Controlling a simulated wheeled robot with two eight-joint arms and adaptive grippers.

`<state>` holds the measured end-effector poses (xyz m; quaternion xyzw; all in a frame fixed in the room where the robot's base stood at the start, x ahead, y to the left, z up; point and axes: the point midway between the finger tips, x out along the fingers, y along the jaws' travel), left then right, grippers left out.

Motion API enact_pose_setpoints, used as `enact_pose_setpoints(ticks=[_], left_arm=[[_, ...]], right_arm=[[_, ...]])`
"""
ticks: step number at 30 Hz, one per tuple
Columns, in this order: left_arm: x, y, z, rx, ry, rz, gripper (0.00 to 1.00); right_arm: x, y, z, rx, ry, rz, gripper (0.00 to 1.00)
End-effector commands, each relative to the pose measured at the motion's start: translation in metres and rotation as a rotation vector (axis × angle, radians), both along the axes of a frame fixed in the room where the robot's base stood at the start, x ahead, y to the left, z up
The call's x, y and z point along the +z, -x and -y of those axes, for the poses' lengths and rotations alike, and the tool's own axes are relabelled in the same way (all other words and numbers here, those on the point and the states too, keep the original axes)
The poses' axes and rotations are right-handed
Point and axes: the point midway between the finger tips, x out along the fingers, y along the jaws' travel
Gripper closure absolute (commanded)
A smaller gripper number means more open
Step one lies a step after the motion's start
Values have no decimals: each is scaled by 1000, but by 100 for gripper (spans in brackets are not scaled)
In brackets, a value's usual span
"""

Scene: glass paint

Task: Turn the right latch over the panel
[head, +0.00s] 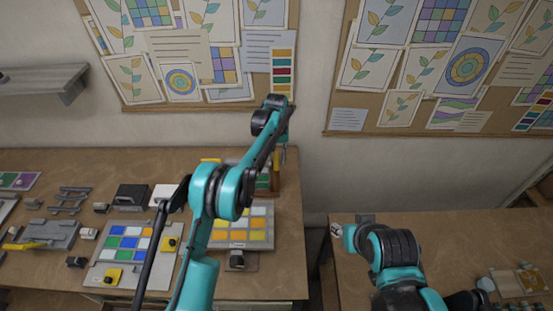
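The panel (127,241) of blue, green and white tiles sits in a pale frame (98,268) on the left table. A yellow latch with a dark knob, the right latch (169,245), is at the panel's right side. A second yellow latch (112,277) is at its lower edge. My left gripper (281,157) hangs at the end of my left arm near the table's back right, well away from the right latch. Its fingers are too small and partly hidden to read. My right arm is over the right table; its gripper is not clear.
A tray (240,246) of yellow and white tiles lies right of the panel, partly behind my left arm. A small rack (265,181) stands behind it. Grey fixtures (50,234) and small parts lie at left. A gap separates the left table (285,268) from the right table (455,240).

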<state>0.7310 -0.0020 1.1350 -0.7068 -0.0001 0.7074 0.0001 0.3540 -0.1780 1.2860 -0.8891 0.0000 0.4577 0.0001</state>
Motion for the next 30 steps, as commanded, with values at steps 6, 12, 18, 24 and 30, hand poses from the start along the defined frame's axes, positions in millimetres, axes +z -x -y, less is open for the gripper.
enact_pose_setpoints(ticks=[6, 12, 18, 24, 30], left_arm=[[-7, 0, 0, 0, 0, 0, 69], [-7, 0, 0, 0, 0, 0, 82], [-7, 0, 0, 0, 0, 0, 100], [-7, 0, 0, -10, 0, 0, 100], [-8, 0, -1, -72, 0, 0, 100]], right_arm=[[1, 0, 0, 0, 0, 0, 60], [1, 0, 0, 0, 0, 0, 60], [1, 0, 0, 0, 0, 0, 60], [0, 0, 0, 0, 0, 0, 60], [-6, 0, 0, 0, 0, 0, 60]])
